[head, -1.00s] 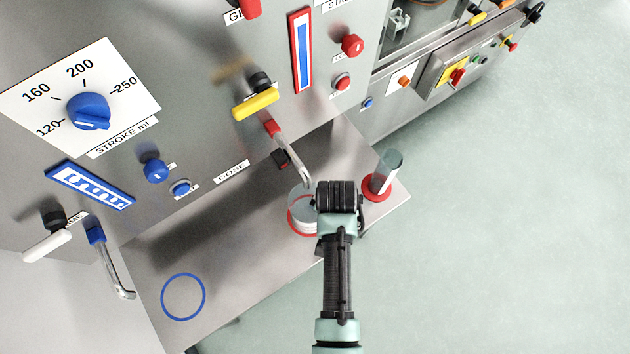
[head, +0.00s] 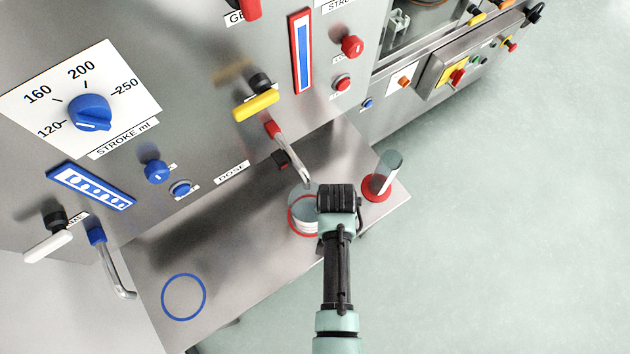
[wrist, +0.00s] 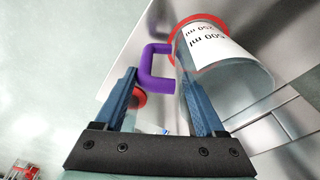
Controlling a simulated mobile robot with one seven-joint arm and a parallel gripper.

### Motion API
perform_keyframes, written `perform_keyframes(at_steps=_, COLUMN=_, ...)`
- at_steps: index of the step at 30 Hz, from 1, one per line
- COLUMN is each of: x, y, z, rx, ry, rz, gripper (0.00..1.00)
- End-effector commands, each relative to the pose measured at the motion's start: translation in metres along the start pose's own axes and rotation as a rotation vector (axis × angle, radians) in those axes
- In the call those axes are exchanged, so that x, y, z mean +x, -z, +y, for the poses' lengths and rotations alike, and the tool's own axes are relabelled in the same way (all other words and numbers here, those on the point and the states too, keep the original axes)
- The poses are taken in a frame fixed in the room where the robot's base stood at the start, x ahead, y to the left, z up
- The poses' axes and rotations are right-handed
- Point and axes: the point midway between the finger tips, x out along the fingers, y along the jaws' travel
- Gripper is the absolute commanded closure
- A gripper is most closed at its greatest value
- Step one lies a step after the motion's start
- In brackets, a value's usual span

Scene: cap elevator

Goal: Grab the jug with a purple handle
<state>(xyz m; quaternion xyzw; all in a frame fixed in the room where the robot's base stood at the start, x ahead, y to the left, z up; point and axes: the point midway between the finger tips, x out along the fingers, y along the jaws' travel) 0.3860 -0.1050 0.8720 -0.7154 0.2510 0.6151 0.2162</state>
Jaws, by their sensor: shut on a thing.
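The clear jug (head: 300,214) stands on the steel shelf, under the red-topped spout, with a red ring around it. My gripper (head: 338,198) is at its right side and hides part of it and its handle in the head view. In the wrist view the jug (wrist: 235,72) shows a white label with "500 ml" and a red band. Its purple handle (wrist: 148,68) lies between the two fingers of my gripper (wrist: 158,76), which is shut on it.
A slim clear cylinder (head: 388,172) on a red base stands on the shelf to the right of my gripper. A blue ring (head: 183,297) marks the shelf at left. A bent metal spout (head: 290,152) hangs close above the jug. The shelf's front edge is near my arm.

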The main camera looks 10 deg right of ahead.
Motion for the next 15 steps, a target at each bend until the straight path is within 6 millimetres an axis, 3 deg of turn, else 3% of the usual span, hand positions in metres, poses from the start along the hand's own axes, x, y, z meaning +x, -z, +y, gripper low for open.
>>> perform_keyframes(at_steps=1, x=0.0002, y=0.0, z=0.0003, rx=0.001, ry=-0.001, rz=0.0, gripper=0.85)
perform_keyframes(at_steps=4, x=0.0002, y=0.0, z=0.0004, rx=0.001, ry=-0.001, rz=0.0, gripper=1.0)
perform_keyframes(at_steps=15, x=-0.0004, y=0.0004, z=0.0003, rx=0.001, ry=-0.001, rz=0.001, gripper=1.0)
